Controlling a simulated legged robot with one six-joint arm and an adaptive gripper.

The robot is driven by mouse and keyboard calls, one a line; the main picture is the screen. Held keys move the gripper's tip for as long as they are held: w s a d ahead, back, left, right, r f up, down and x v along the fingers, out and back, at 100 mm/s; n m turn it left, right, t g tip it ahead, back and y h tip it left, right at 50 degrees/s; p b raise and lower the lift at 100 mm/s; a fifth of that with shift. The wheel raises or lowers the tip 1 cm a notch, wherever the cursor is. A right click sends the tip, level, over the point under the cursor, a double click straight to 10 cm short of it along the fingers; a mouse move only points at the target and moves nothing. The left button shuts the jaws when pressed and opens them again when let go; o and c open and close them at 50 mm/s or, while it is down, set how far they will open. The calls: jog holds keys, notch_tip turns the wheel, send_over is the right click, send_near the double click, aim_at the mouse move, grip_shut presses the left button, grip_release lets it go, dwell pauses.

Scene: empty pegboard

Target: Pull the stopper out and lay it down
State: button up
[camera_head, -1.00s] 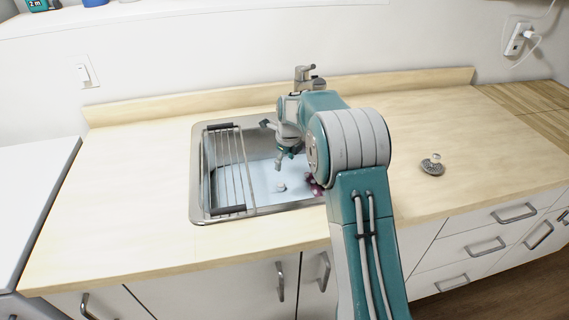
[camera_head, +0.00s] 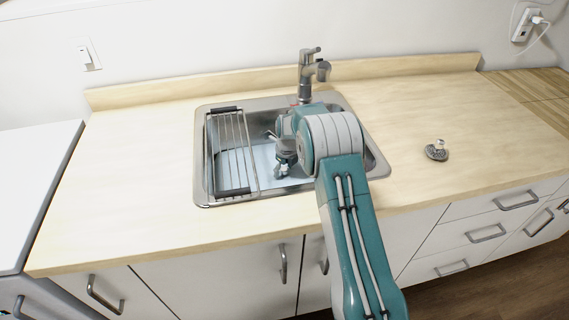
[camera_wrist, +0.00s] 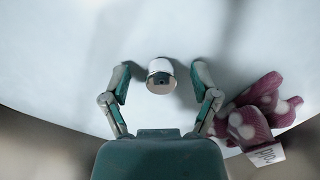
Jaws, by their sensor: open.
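The stopper (camera_wrist: 160,80), a small pale cylinder with a shiny metal side, stands in the sink (camera_head: 378,168). Pale blue, possibly water, surrounds it. In the wrist view my gripper (camera_wrist: 161,70) is open, one finger on each side of the stopper, with a gap on both sides. I cannot tell the height of the fingertips relative to it. In the head view my gripper (camera_head: 284,170) is down inside the sink, and the stopper is not clearly visible behind it.
A purple spotted cloth with a tag (camera_wrist: 258,112) lies close to the right finger. A wire rack (camera_head: 232,150) spans the sink's left part. The faucet (camera_head: 306,75) stands behind. A scrubber (camera_head: 437,151) sits on the right counter. The left counter (camera_head: 130,170) is clear.

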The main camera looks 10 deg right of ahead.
aim_at(283, 168)
jog(key=shift+f, duration=0.1)
grip_shut()
jog(key=c, duration=1.1)
grip_release()
jog(key=shift+r, duration=1.6)
jog(key=shift+r, duration=2.15)
